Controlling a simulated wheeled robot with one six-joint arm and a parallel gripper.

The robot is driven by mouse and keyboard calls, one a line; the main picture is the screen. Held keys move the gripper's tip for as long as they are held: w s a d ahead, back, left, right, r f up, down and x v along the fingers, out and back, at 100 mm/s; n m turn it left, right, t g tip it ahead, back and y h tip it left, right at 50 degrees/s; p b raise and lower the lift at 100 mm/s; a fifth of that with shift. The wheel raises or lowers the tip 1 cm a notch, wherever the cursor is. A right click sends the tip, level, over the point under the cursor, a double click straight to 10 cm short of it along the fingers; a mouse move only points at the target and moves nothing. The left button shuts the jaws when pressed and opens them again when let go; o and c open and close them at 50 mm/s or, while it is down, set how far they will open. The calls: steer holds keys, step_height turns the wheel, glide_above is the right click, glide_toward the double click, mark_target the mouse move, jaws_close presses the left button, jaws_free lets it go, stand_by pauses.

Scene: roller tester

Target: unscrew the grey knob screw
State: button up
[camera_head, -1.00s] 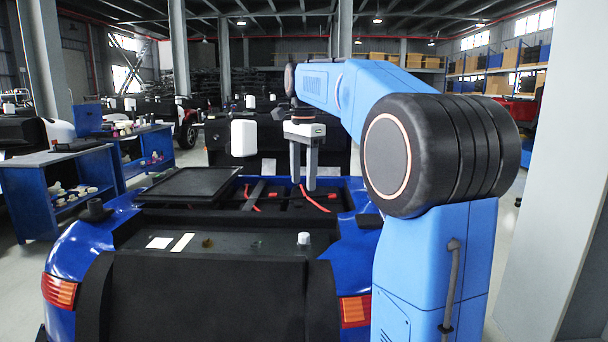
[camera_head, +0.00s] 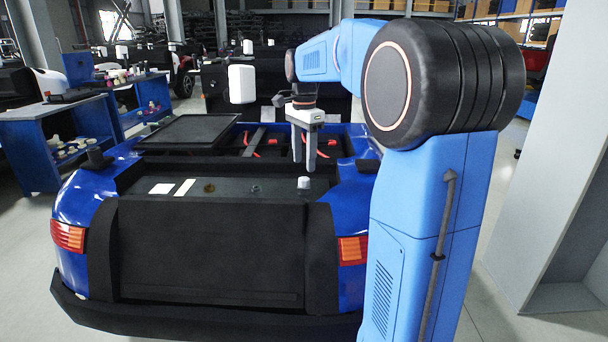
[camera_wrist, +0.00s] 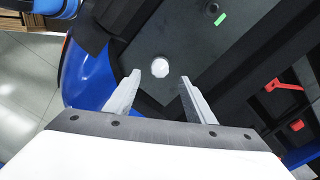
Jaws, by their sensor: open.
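The grey knob screw (camera_head: 304,183) is a small pale knob standing on the dark rear panel (camera_head: 240,189) of the blue vehicle. In the wrist view, the knob (camera_wrist: 160,67) shows from above, just beyond the fingertips and between their lines. My gripper (camera_head: 304,168) points down in the head view, with its fingers above and slightly behind the knob. In the wrist view, my gripper (camera_wrist: 158,78) is open, with two grey fingers spread apart and nothing between them. The knob appears apart from both fingers.
A black flat lid (camera_head: 190,131) lies on the vehicle at the left. Red parts (camera_wrist: 284,86) sit in the open bay to the right in the wrist view. A green mark (camera_wrist: 221,19) is on the panel. Blue workbenches (camera_head: 60,135) stand at the left.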

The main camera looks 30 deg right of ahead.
mark_target(304, 178)
steer(key=shift+f, duration=2.85)
steer(key=shift+c, duration=0.6)
jaws_close()
steer(key=n, duration=0.8)
